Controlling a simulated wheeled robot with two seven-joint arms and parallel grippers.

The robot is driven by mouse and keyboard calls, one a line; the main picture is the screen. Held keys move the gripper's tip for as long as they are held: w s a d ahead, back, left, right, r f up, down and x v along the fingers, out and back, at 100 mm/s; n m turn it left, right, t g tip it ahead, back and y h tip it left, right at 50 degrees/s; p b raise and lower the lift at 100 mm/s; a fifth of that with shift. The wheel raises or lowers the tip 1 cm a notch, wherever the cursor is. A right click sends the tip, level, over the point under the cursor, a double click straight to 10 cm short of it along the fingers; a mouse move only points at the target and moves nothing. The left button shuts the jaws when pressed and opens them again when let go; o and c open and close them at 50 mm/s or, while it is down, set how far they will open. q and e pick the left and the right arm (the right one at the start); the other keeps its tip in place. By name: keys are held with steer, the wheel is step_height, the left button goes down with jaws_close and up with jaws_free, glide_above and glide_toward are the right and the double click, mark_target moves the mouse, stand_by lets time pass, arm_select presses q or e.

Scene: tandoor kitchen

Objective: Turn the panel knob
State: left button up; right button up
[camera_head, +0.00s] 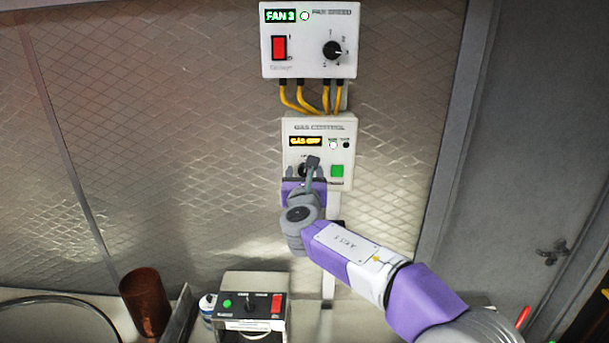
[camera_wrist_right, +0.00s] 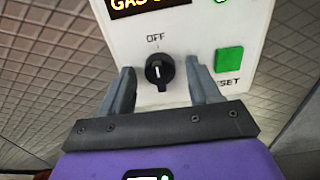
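The gas panel (camera_head: 318,128) is a white box on the tiled wall, with a lit yellow display reading GAS OFF and a green button (camera_head: 337,171). Its black panel knob (camera_wrist_right: 159,72) shows in the right wrist view, its white mark upright toward the printed OFF. My right gripper (camera_wrist_right: 160,67) is open, with one grey finger on each side of the knob and a gap on both sides. In the head view the gripper (camera_head: 306,171) hides most of the knob. My left gripper is not in view.
Above is a fan panel (camera_head: 309,62) with a red switch and a black knob, joined by yellow cables (camera_head: 311,97). Below, a small box with buttons (camera_head: 253,305), a copper tumbler (camera_head: 146,302) and a round rim (camera_head: 60,308) stand on the counter.

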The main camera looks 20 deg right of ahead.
steer(key=c, duration=1)
steer(key=shift+o, duration=0.2)
steer(key=m+b, duration=0.4)
steer(key=shift+f, duration=0.2)
steer(key=m+b, duration=0.4)
steer(key=shift+m, duration=0.3)
steer(key=m+b, duration=0.3)
steer(key=m, duration=0.1)
steer(key=shift+m, duration=0.3)
steer(key=m+b, duration=0.2)
steer(key=m, duration=0.2)
steer(key=shift+r+m, duration=0.15)
steer(key=shift+m, duration=0.15)
